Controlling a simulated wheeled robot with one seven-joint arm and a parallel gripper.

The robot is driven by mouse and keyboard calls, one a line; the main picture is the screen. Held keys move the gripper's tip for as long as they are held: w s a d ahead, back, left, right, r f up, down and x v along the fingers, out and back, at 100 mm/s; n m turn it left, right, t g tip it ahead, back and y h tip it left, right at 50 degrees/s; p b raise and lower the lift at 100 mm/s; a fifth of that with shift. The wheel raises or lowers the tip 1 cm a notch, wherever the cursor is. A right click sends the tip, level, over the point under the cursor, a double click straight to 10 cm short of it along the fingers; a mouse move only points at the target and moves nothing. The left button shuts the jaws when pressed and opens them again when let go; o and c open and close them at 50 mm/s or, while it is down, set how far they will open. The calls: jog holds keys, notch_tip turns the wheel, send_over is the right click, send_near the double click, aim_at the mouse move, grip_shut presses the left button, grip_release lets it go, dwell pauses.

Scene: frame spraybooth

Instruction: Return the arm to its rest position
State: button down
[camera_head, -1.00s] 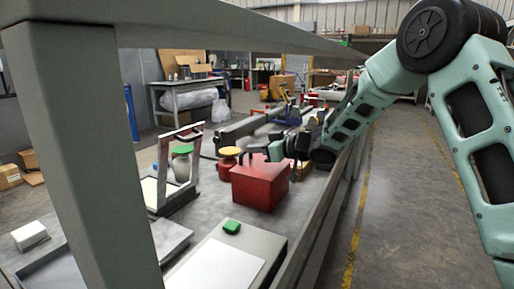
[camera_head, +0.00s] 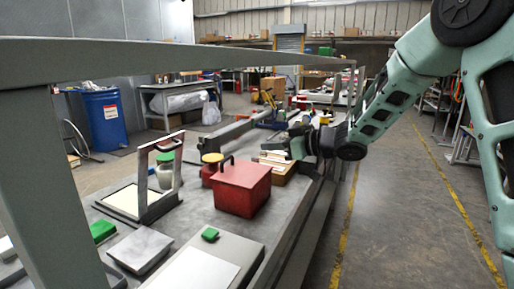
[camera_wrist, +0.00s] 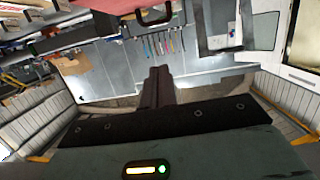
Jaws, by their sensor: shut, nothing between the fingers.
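My arm reaches in from the right of the head view, over the edge of the long grey workbench (camera_head: 275,235). My gripper (camera_head: 289,148) is above the bench, behind and to the right of the red box (camera_head: 241,188); its fingers are small and dark there. In the wrist view my gripper (camera_wrist: 157,72) shows two dark fingers pressed together with nothing between them. Part of a red box with a dark handle (camera_wrist: 153,17) shows at the top of that view.
An open carton (camera_head: 279,170) lies below my gripper. A large grey beam (camera_head: 165,62) crosses the near upper left. The floor right of the bench is clear along the yellow line (camera_head: 348,215).

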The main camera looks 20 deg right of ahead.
jog(key=shift+s+d, duration=0.1)
jog(key=shift+s, duration=0.05)
jog(key=s+a+f+m+g+h+p, duration=0.25)
jog(key=s+a+h, duration=0.45)
jog(key=s+a, duration=0.45)
jog(key=s+f+g+h, duration=0.1)
jog(key=s+g, duration=0.3)
jog(key=s, duration=1)
jog(key=s+f+n+g+h+p, duration=0.1)
jog(key=s+f+g+h, duration=0.1)
jog(key=s, duration=1.1)
jog(key=f+g, duration=0.1)
jog(key=g, duration=0.1)
jog(key=shift+s+a+f+g, duration=0.15)
jog(key=shift+s+a+g, duration=0.15)
jog(key=shift+s+g, duration=0.05)
jog(key=shift+w, duration=0.1)
